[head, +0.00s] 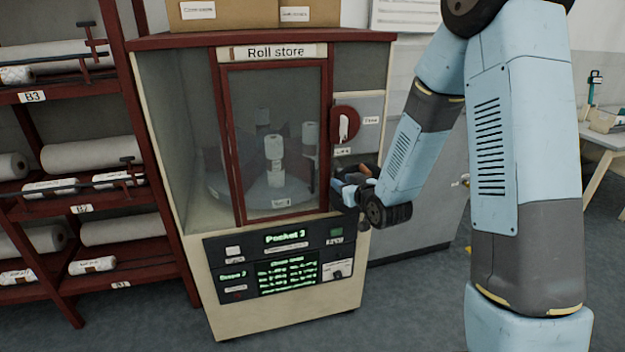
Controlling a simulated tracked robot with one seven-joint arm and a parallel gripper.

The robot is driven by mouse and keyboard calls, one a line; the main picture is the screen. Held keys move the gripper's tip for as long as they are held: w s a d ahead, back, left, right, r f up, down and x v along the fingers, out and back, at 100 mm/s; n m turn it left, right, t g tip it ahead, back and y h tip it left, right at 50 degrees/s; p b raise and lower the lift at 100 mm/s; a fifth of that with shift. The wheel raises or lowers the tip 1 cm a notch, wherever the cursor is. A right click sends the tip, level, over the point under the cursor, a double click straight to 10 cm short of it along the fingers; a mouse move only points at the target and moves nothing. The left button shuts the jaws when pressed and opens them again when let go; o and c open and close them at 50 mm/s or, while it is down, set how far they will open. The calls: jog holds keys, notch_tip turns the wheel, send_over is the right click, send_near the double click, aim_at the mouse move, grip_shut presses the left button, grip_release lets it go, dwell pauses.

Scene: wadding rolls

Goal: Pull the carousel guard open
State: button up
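The carousel guard is a red-framed clear door (235,185) on the front of the Roll store cabinet (165,130). It looks shut, flush with the cabinet face. A small dark upright handle (312,178) shows near its lower right side. Behind the pane, several white rolls (275,160) stand on a round carousel. My gripper (342,188) is at the right of the door's lower right corner, close to the cabinet front. It is small and seen side-on, so I cannot tell its finger opening or whether it touches anything.
A red round knob plate (345,125) sits right of the door. A control panel (280,265) with green displays is below, showing "Pocket 3". A red shelf rack (75,200) with rolls stands close on the left. Grey floor (400,310) is clear in front.

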aim_at(313, 189)
notch_tip(313, 189, down, 5)
jog(key=a+t+y, duration=0.2)
jog(key=a, duration=0.1)
jog(key=x, duration=1.3)
jog(key=shift+a+f, duration=0.15)
jog(key=shift+f, duration=0.1)
jog(key=shift+c, duration=0.2)
grip_shut()
jog(key=shift+s, duration=0.1)
